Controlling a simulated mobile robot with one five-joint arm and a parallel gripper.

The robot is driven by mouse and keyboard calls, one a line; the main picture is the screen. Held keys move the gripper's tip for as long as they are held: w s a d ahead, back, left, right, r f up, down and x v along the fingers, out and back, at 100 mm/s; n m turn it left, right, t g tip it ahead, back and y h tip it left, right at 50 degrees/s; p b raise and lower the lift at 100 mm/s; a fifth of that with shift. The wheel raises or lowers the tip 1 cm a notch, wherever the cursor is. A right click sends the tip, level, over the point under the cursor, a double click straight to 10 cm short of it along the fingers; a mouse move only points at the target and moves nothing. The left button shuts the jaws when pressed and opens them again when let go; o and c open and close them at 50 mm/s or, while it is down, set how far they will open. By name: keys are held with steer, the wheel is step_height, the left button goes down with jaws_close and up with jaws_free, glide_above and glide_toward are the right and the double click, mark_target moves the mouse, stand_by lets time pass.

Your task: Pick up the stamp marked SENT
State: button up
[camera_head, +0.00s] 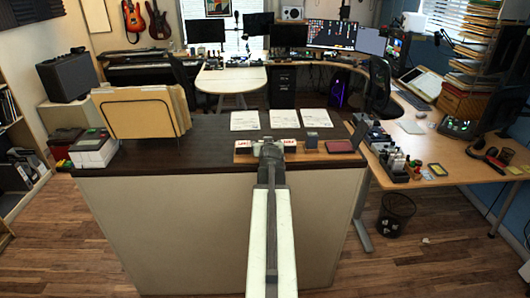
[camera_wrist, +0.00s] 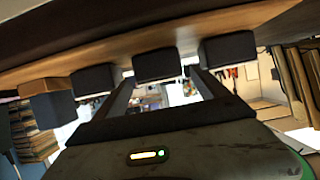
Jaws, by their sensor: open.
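Several stamps stand in a row on a wooden board (camera_head: 300,156) at the front edge of the dark counter. A white stamp with red lettering (camera_head: 243,146) is at the left and another such stamp (camera_head: 289,144) is right of my gripper (camera_head: 269,147). The lettering is too small to read, so I cannot tell which says SENT. In the wrist view, which is upside down, my gripper (camera_wrist: 160,72) is open, its fingers on either side of a dark block-shaped stamp (camera_wrist: 155,65). Neighbouring stamps (camera_wrist: 228,50) (camera_wrist: 92,80) stand close outside the fingers. Contact cannot be made out.
A dark block (camera_head: 311,140) and a maroon pad (camera_head: 339,147) lie right of the stamps. White papers (camera_head: 283,118) lie behind them. A folder rack (camera_head: 140,112) stands on the counter's left. The counter's middle left is clear.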

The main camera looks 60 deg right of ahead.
steer(key=shift+x, duration=1.2)
steer(key=shift+s+a, duration=0.1)
steer(key=shift+a, duration=0.05)
steer(key=shift+c, duration=0.6)
steer(key=c, duration=1.3)
step_height(320, 180, up, 10)
steer(key=p, duration=1)
steer(key=shift+r, duration=0.15)
steer(key=shift+c, duration=0.2)
